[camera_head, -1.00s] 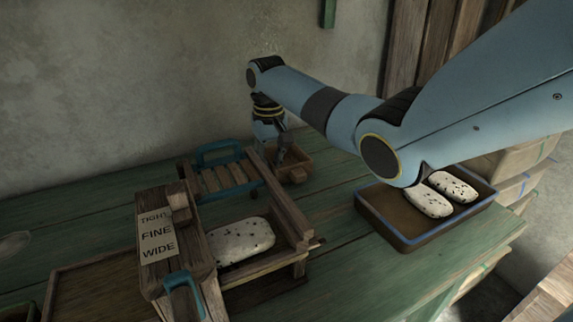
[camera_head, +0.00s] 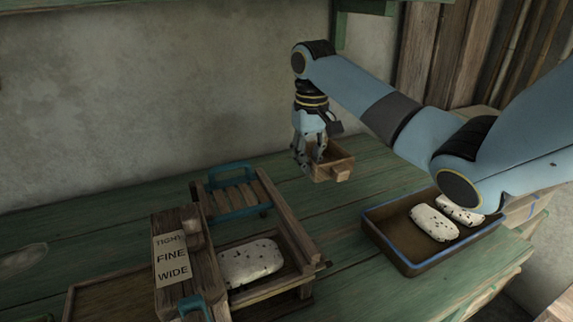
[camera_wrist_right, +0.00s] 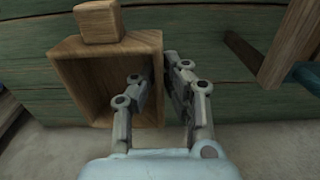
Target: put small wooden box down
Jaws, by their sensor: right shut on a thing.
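The small wooden box (camera_head: 333,165) is an open-topped brown box with a wooden block on one side. My right gripper (camera_head: 312,158) is shut on one wall of it, behind the loom. In the right wrist view the box (camera_wrist_right: 68,85) shows its hollow inside, with one finger inside and one outside the wall at the right gripper (camera_wrist_right: 160,85). Whether the box touches the table is hard to tell. My left gripper is not in view.
A blue-rimmed tray (camera_head: 400,262) with two speckled white pieces (camera_head: 433,222) lies at the right. Green table (camera_head: 345,205) is bare between them.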

